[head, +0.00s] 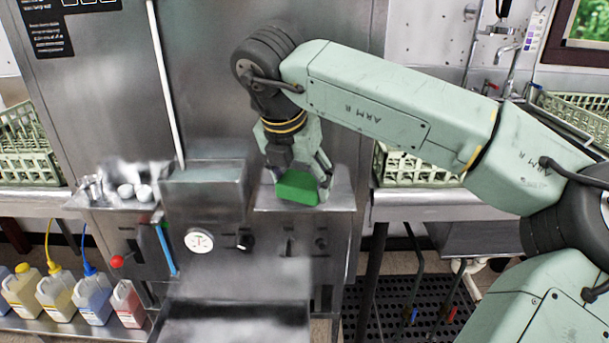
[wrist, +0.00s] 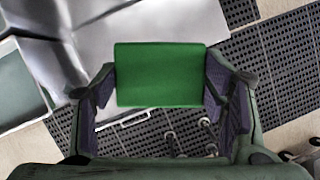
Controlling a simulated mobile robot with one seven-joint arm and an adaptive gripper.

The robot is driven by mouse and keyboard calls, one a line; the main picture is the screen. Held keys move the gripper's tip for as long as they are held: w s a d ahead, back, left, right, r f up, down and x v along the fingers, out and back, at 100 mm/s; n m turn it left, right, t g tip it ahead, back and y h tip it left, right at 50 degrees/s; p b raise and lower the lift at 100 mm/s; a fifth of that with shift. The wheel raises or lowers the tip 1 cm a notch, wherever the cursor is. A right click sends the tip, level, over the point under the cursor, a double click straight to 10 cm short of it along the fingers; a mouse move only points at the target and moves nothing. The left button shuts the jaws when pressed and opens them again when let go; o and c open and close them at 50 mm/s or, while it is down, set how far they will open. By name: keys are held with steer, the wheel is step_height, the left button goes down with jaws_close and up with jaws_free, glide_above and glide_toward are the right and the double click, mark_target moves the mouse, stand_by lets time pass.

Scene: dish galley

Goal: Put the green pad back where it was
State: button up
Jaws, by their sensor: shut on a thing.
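The green pad (head: 297,188) is a small green block in my gripper (head: 300,178), at the steel machine's right-hand ledge (head: 338,196) in the head view. In the wrist view the green pad (wrist: 160,75) spans the gap between the two fingers of my gripper (wrist: 160,95), which are shut on its sides. I cannot tell whether its underside touches the ledge.
A gauge (head: 199,240) and a black knob (head: 244,242) are on the machine's front. A blue strip (head: 166,250) hangs to their left. Dish racks (head: 420,168) stand on the right counter. Several chemical bottles (head: 90,298) line the lower left shelf. Black perforated matting (wrist: 275,75) covers the floor.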

mark_target(302, 172)
steer(key=w, duration=0.3)
steer(key=shift+d+p, duration=0.2)
steer(key=shift+p, duration=0.15)
steer(key=p+x, duration=0.1)
steer(key=x, duration=0.2)
steer(key=shift+s+a+p, duration=0.1)
steer(key=shift+a+p, duration=0.05)
steer(key=shift+p, duration=0.2)
steer(key=shift+f, duration=0.55)
steer(key=shift+f+b, duration=0.2)
steer(key=shift+b, duration=0.1)
steer(key=o, duration=1.1)
steer(key=shift+r, duration=0.45)
steer(key=b+v, duration=0.1)
steer(key=v, duration=1)
steer(key=shift+s+r+b, duration=0.15)
steer(key=shift+r+b, duration=0.1)
steer(key=shift+b, duration=0.1)
